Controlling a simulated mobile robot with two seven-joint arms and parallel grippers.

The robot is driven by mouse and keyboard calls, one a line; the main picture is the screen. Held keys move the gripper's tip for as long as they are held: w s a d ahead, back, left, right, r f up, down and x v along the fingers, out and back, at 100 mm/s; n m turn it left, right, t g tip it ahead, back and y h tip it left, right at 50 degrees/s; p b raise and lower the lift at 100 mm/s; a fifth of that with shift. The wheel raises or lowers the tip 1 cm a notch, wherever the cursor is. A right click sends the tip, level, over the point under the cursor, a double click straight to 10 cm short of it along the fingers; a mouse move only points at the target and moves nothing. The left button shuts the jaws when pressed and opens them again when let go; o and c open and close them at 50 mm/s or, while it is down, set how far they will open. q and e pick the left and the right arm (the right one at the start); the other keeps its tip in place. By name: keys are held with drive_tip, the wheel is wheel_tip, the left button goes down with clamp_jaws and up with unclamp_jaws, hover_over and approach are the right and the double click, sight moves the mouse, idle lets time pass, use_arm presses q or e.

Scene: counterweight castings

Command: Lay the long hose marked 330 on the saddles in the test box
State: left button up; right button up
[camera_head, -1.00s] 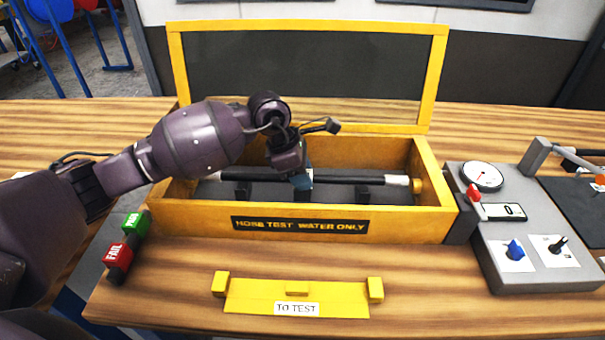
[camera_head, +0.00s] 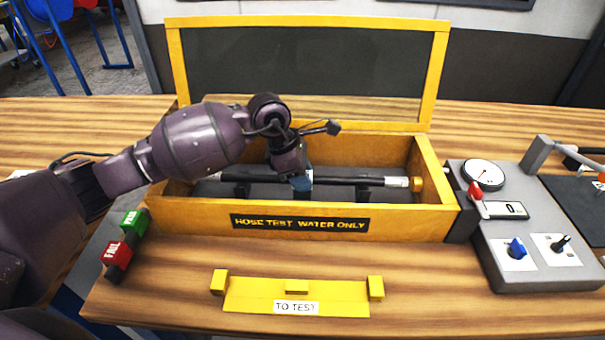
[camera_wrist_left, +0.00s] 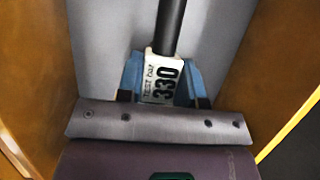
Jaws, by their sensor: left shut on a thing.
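The long black hose (camera_head: 340,180) with metal ends lies along the length of the yellow-framed test box (camera_head: 205,219), level and at the height of the dark saddles (camera_head: 363,190). I cannot tell whether it rests on them or hangs just above. My left gripper (camera_head: 301,184) reaches down into the box and is shut on the hose near its middle. The hose's left end is partly hidden by my arm. My right gripper is not in view.
The box's clear lid (camera_head: 437,80) stands open at the back. A yellow TO TEST rack (camera_head: 340,298) in front is empty. A grey gauge panel (camera_head: 520,270) stands at right. Green PASS (camera_head: 134,222) and red FAIL (camera_head: 116,252) blocks stand at front left.

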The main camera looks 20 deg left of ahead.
use_arm(q)
drive_tip(key=shift+f, duration=0.1)
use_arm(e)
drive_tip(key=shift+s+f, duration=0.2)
use_arm(q)
drive_tip(key=o, duration=1)
drive_tip(key=shift+c, duration=0.2)
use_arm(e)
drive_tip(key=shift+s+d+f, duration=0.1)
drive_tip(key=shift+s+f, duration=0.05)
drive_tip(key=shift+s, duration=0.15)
use_arm(q)
drive_tip(key=shift+r+p, duration=0.5)
drive_tip(key=shift+r, duration=0.65)
drive_tip(key=shift+r+p, duration=0.3)
drive_tip(key=shift+r, duration=0.4)
drive_tip(key=shift+r+p, duration=0.5)
drive_tip(key=shift+r, duration=1.15)
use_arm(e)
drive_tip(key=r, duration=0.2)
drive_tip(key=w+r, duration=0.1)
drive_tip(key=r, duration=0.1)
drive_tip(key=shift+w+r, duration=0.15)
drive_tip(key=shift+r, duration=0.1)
